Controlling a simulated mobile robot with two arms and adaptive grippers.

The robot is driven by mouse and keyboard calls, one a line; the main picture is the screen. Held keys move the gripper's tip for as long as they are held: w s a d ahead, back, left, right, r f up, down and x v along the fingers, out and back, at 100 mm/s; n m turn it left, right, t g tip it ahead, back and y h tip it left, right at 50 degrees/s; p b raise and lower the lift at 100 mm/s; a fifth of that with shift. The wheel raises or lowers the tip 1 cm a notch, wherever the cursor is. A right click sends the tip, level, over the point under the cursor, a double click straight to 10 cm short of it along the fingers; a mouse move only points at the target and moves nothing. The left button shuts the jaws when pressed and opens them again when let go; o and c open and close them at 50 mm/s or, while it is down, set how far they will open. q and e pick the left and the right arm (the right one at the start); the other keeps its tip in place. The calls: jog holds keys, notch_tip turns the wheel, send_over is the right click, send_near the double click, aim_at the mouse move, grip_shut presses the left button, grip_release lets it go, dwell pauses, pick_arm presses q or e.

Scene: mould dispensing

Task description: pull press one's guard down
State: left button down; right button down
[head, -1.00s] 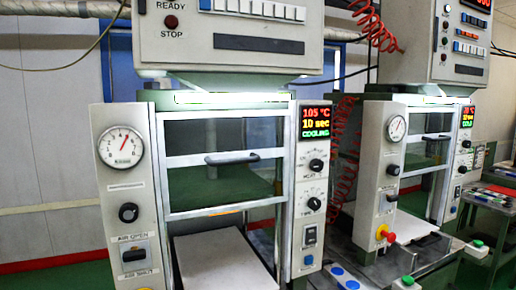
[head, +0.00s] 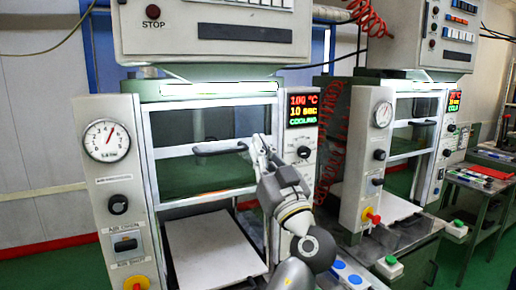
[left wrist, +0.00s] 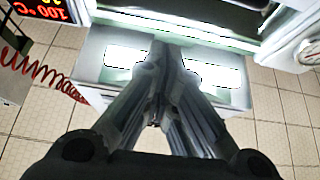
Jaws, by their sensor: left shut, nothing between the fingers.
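Press one (head: 118,168) is the nearer press on the left. Its clear guard with a metal frame (head: 205,200) covers the upper part of the opening, and the gap below it is open. The guard's dark handle (head: 218,149) runs across it. My left gripper (head: 258,140) is shut and empty, in front of the right end of the handle; I cannot tell whether it touches. In the left wrist view its closed fingers (left wrist: 162,58) point toward the press, and the handle is not clearly seen there. My right gripper is out of view.
A white plate (head: 213,248) lies in the opening under the guard. The display (head: 302,108) reads 100 °C, 10 sec, COOLING. A red coiled hose (head: 335,145) hangs between the presses. The second press (head: 372,150) stands at the right, with a green button (head: 389,267) in front.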

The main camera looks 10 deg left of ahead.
pick_arm(q)
jog(key=p+x, duration=0.4)
jog(key=x, duration=0.4)
jog(key=f, duration=0.1)
jog(key=f+p, duration=0.1)
jog(key=f, duration=0.2)
jog(key=shift+w+a+f, duration=0.1)
jog(key=shift+w+a, duration=0.1)
jog(key=shift+w, duration=0.1)
